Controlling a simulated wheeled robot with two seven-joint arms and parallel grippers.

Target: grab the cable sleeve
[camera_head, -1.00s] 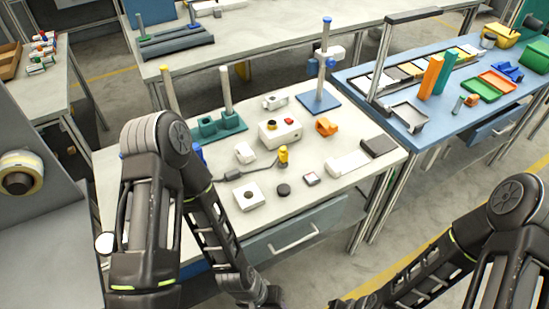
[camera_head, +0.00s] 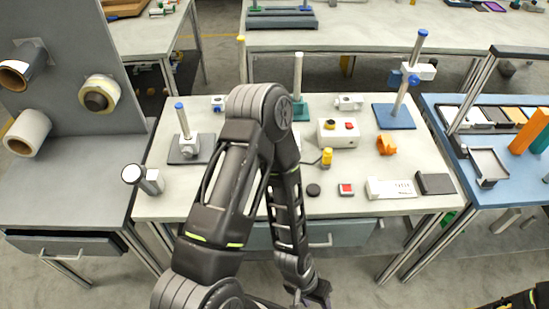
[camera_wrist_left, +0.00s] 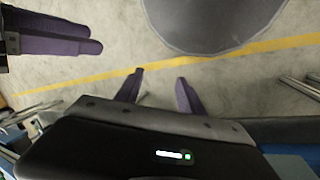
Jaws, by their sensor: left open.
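I cannot tell for sure which thing is the cable sleeve. My left gripper (camera_head: 318,294) hangs low at the bottom of the head view, in front of the table and over the floor. In the left wrist view my left gripper (camera_wrist_left: 160,76) is open, with only floor between its fingers. Two dark fingers (camera_wrist_left: 60,35) at its upper left look like my right gripper; their opening is unclear.
On the table are a white button box (camera_head: 338,133), an orange part (camera_head: 386,145), a black disc (camera_head: 313,190) and a blue-based stand (camera_head: 394,116). Wall rolls (camera_head: 100,93) hang at left. A blue table (camera_head: 480,190) stands at right. Open floor lies in front.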

